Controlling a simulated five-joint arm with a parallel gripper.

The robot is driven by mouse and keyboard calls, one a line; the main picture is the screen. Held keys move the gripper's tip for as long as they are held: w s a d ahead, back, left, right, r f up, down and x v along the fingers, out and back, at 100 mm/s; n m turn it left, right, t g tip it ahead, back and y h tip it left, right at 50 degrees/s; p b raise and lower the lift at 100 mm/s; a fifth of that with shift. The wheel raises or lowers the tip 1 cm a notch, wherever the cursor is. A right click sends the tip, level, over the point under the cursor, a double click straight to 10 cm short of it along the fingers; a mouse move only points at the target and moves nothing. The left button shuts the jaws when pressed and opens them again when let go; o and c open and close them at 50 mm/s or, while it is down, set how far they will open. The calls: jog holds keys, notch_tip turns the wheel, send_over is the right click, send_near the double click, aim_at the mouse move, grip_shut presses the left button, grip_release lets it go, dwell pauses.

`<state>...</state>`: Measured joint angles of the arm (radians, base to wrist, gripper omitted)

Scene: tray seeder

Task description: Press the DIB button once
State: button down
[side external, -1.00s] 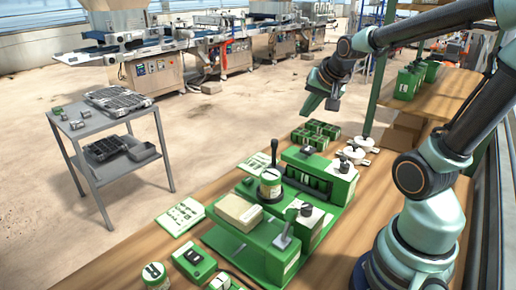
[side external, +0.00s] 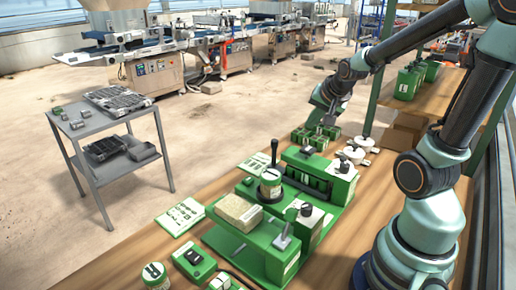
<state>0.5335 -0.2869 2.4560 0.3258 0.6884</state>
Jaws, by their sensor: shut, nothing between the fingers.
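The green tray seeder (side external: 270,240) stands on the wooden bench, with a black lever, a pale block on top and switch-like parts. A small green box with a dark button (side external: 194,257) lies in front of it at the lower left. I cannot read any label, so I cannot tell which control is the DIB button. My gripper (side external: 328,122) is shut and empty. It points down above the small green pots at the bench's far end, behind the seeder and away from the green box.
Small green pots (side external: 312,139) and white round items (side external: 352,153) sit at the bench's far end. A shelf (side external: 455,97) with green canisters stands at the right. Printed cards (side external: 175,217) lie left of the seeder. A grey cart (side external: 110,130) stands apart on the floor.

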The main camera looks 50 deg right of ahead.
aim_at(306, 148)
jog(key=shift+f, duration=2.45)
jog(key=shift+a+f, duration=0.15)
jog(key=shift+f, duration=0.3)
jog(key=shift+f, duration=0.8)
dwell(1.0)
jog(key=shift+r, duration=1.25)
jog(key=shift+r, duration=2.5)
